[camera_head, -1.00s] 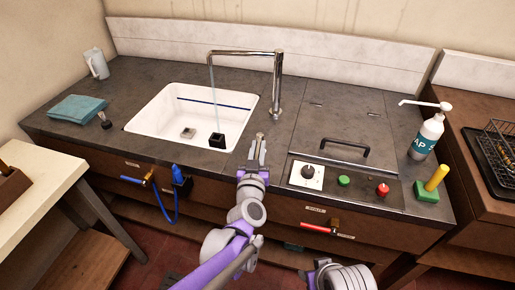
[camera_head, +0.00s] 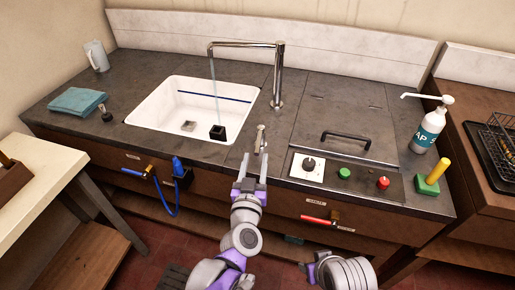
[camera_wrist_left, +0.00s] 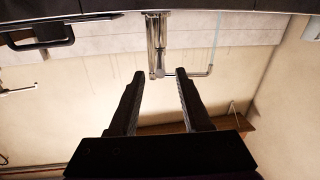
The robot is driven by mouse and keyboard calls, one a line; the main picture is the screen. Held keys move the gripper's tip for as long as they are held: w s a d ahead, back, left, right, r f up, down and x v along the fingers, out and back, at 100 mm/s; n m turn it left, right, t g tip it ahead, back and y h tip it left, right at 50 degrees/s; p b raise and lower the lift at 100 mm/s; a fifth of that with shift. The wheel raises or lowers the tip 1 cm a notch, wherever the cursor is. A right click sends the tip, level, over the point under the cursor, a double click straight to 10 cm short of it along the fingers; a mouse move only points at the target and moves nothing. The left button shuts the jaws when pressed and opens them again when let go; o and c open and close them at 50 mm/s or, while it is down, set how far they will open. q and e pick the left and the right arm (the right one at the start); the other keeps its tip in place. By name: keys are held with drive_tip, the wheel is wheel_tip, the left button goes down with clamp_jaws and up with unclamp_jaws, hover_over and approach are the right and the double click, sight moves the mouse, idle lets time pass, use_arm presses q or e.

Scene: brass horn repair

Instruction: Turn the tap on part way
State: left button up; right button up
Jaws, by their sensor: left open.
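A thin stream of water (camera_head: 213,95) falls from the spout into the white sink (camera_head: 165,112). A small metal lever (camera_head: 260,136) shows in front of the tap's base. My left gripper (camera_head: 255,157) is open and empty, just on the near side of the lever and seemingly apart from it. In the left wrist view, the tap column (camera_wrist_left: 155,38) appears upside down beyond the open fingers (camera_wrist_left: 160,74).
A black plug-like block (camera_head: 218,132) and a small metal piece lie in the sink. Right of my gripper are a knob panel (camera_head: 307,168), green and red buttons and a black handle (camera_head: 346,146). A soap bottle (camera_head: 428,128) stands farther right.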

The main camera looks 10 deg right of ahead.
use_arm(q)
drive_tip(key=v, duration=0.2)
drive_tip(key=shift+s+a, duration=0.1)
drive_tip(key=shift+s, duration=0.25)
drive_tip(key=s+a+f+n+g+y+p, duration=0.1)
drive_tip(key=s+a+g+p, duration=0.3)
drive_tip(key=s+a, duration=0.5)
drive_tip(key=s+a+f+n+g+y+p, duration=0.1)
drive_tip(key=s+a+f+g+y+p, duration=0.2)
drive_tip(key=s+a+g, duration=0.5)
drive_tip(key=s+a+p, duration=0.1)
drive_tip(key=s+a, duration=0.1)
drive_tip(key=a, duration=0.4)
drive_tip(key=shift+f+y, duration=0.2)
drive_tip(key=shift+y, duration=0.1)
drive_tip(key=shift+s, duration=0.1)
